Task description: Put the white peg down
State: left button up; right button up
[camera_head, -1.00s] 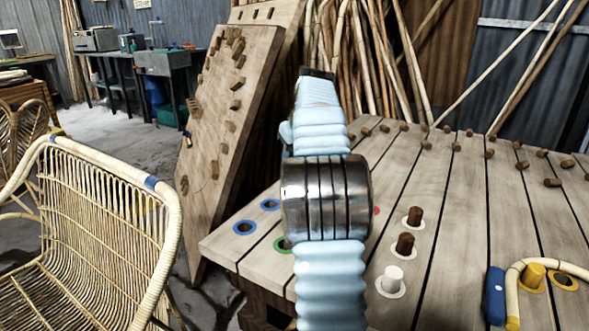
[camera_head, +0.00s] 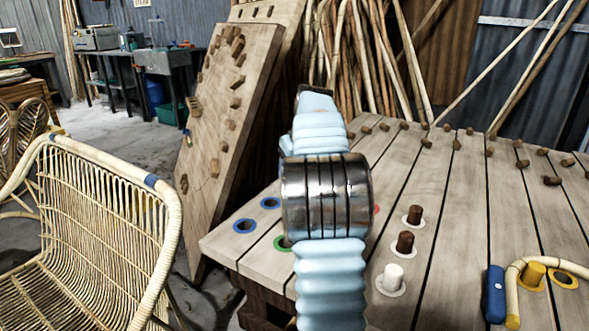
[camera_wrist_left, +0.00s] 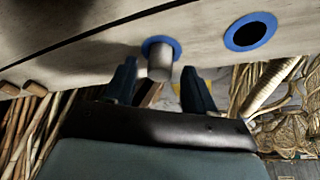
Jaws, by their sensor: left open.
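In the left wrist view a pale grey-white peg (camera_wrist_left: 160,60) stands in a blue-ringed hole (camera_wrist_left: 173,43) of the plank table. My left gripper (camera_wrist_left: 159,72) is open, with one dark finger on each side of the peg and a visible gap to each. In the head view my light-blue left arm hides this peg and the gripper. Another white peg (camera_head: 393,277) stands upright in a white-ringed hole at the table's front. My right gripper is not in view.
Two brown pegs (camera_head: 405,242) (camera_head: 415,214) stand behind the front white peg. Empty blue-ringed holes (camera_head: 245,226) are at the table's left corner. A blue block (camera_head: 494,295) and a bent rattan pole around a yellow peg (camera_head: 533,275) are at right. A rattan chair (camera_head: 100,220) stands left.

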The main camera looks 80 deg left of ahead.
pick_arm(q)
jog(key=shift+r, duration=0.1)
jog(key=shift+r, duration=0.25)
jog(key=v, duration=1.1)
jog(key=shift+r, duration=0.3)
jog(key=shift+d, duration=0.15)
